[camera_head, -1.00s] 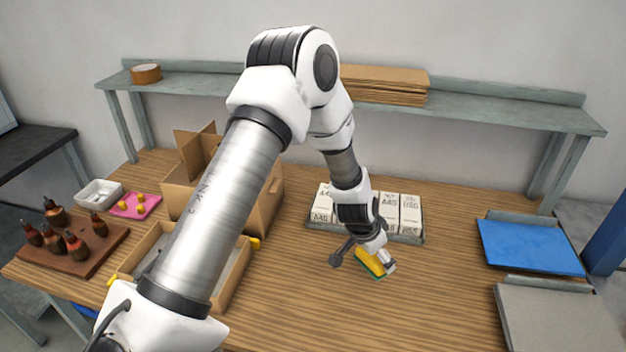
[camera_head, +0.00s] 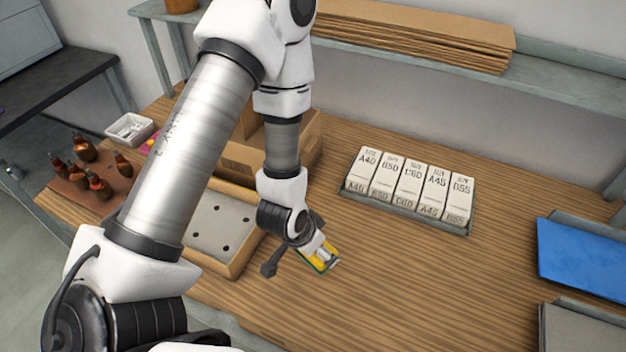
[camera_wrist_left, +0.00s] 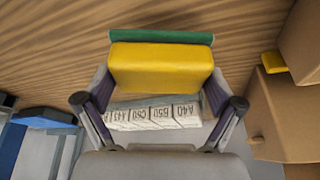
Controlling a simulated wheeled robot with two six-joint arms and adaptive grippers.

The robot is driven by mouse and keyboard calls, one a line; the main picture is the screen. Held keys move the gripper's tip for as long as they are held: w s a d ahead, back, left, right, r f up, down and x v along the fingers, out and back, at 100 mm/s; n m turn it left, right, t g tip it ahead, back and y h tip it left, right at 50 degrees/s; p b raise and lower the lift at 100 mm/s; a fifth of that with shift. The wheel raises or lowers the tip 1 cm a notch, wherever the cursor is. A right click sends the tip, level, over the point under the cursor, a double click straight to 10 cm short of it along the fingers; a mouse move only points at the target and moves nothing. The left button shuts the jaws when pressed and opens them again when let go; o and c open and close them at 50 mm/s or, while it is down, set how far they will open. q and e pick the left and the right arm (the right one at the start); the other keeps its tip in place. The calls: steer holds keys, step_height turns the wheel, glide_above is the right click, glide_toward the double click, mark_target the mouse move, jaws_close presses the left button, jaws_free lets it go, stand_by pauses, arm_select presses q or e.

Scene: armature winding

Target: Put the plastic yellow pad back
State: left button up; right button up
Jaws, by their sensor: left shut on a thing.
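The yellow pad (camera_head: 320,256) with a green layer on one side is in my left gripper (camera_head: 318,254), over the bare wood of the table, to the right of the open wooden box. In the left wrist view the pad (camera_wrist_left: 161,68) lies across between the two fingers of the left gripper (camera_wrist_left: 160,100), with its green edge on the far side. The left gripper is shut on it. I cannot tell how high the pad is above the table. My right gripper is not in view.
A tray of white labelled boxes (camera_head: 410,183) stands right of the gripper. A blue tray (camera_head: 585,255) lies far right. The table's middle front is clear.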

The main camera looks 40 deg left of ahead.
arm_select(q)
steer(key=shift+w+a+f+b, duration=0.35)
steer(key=shift+w+b, duration=0.25)
steer(key=shift+b, duration=3.1)
steer(key=w+p, duration=0.1)
steer(key=w+a+r+p, duration=0.1)
steer(key=w, duration=0.1)
steer(key=shift+a, duration=0.15)
steer(key=w+a+p, duration=0.1)
steer(key=w, duration=0.2)
steer(key=w+a+f+p, duration=0.1)
steer(key=w+a, duration=0.1)
steer(key=w, duration=0.1)
steer(key=w+a+p, duration=0.1)
steer(key=w, duration=0.2)
steer(key=shift+w+a+f, duration=0.1)
steer(key=shift+a+f, duration=0.05)
steer(key=shift+a, duration=0.2)
step_height(320, 180, down, 4)
steer(key=b, duration=0.3)
steer(key=shift+r, duration=0.2)
steer(key=shift+f, duration=0.15)
steer(key=o, duration=0.9)
steer(key=shift+c, duration=0.2)
